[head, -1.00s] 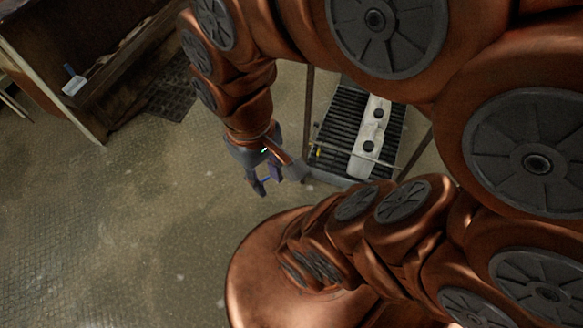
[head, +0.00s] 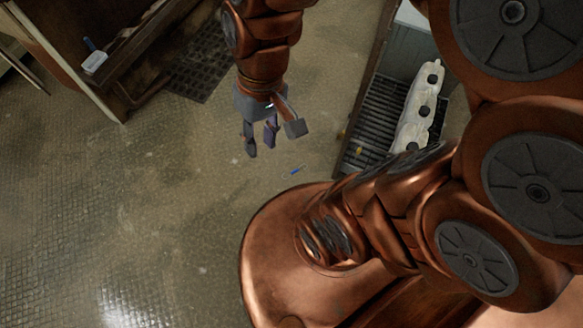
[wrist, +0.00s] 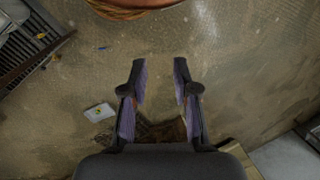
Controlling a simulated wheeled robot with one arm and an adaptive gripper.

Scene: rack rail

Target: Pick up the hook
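I cannot surely identify the hook. A small blue piece (head: 296,171) lies on the floor between my base and my gripper. It also shows in the wrist view (wrist: 103,48), left of the fingers; it is too small to tell its shape. My gripper (head: 260,150) hangs above the floor, pointing down. In the wrist view its two fingers (wrist: 160,78) are apart with nothing between them.
A slatted metal rack (head: 372,112) bearing a white rail (head: 417,108) with dark round knobs stands at right, partly behind my arm. A wooden bench (head: 70,40) with a white scoop (head: 95,62) is at upper left. A dark floor grate (head: 203,75) lies near it. Open floor fills the left.

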